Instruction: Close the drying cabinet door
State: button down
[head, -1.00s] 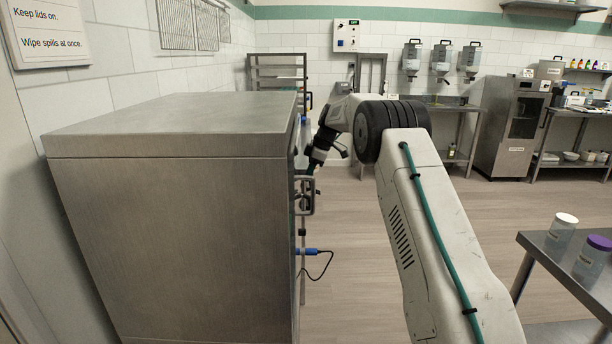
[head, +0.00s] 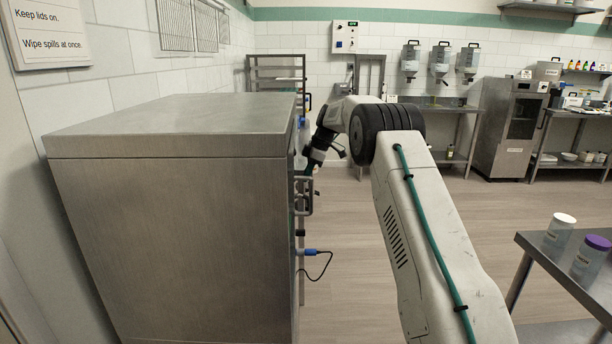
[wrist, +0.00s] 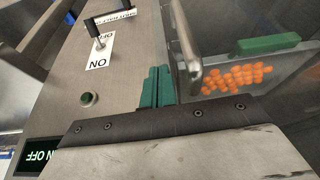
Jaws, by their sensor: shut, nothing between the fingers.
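A big steel cabinet (head: 175,230), which I take to be the drying cabinet, stands at the left in the head view. Its front faces right and is seen almost edge-on. In the wrist view, a bar handle (wrist: 187,45) stands at a clear panel, with orange pieces (wrist: 235,78) behind it. Whether the door is fully shut cannot be told. My gripper (wrist: 158,72) has its green fingers together and empty, close to the cabinet front, between the control panel and the handle. In the head view, my gripper (head: 309,168) is just above a handle (head: 308,196), partly hidden by the cabinet's edge.
A blue plug with a black cable (head: 318,252) sticks out low on the cabinet. A table (head: 565,262) with jars stands at right. The middle floor is clear.

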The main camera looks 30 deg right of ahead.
jog(key=s+d+r, duration=0.3)
jog(key=d+r, duration=0.3)
jog(key=r, duration=0.3)
jog(key=shift+d+r+m, duration=0.1)
jog(key=shift+m, duration=0.2)
